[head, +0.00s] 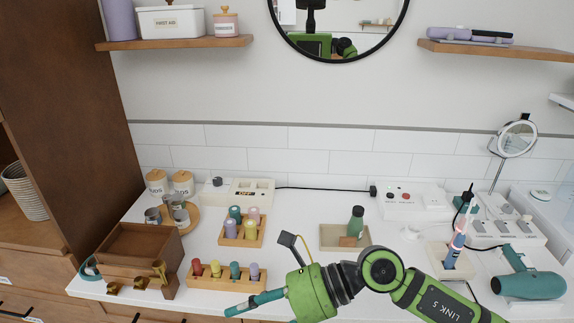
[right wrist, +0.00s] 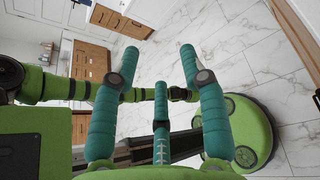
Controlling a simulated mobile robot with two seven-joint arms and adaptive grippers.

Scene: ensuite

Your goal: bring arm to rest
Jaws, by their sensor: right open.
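My right arm reaches in from the right in the head view, low over the front of the white counter (head: 300,215). My left gripper is in neither view.
A wooden holder with several coloured bottles (head: 222,280) stands just left of the gripper. Behind are a second bottle holder (head: 239,242) and a tray (head: 330,238) with a green bottle (head: 356,221). A teal hair dryer (head: 530,285) lies at right. A wooden box (head: 140,243) stands at left.

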